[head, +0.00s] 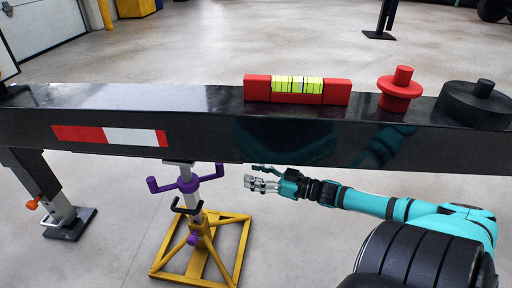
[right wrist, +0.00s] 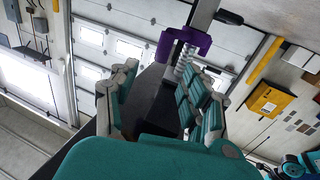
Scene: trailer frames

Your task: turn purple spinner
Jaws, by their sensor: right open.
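The purple spinner (head: 185,184) is a handle with upturned ends on the upright screw of a yellow jack stand, under the black beam. My right gripper (head: 252,178) is open and empty, just to the right of the spinner in the head view and apart from it. In the right wrist view the purple spinner (right wrist: 182,42) shows beyond the open fingers (right wrist: 158,90), near the top. My left gripper is not in view.
The long black beam (head: 200,122) runs across above the spinner. A red level (head: 297,98), a red knob (head: 399,92) and a black weight (head: 474,104) sit on it. The yellow stand base (head: 238,240) is on the floor. A second leg (head: 45,185) stands at left.

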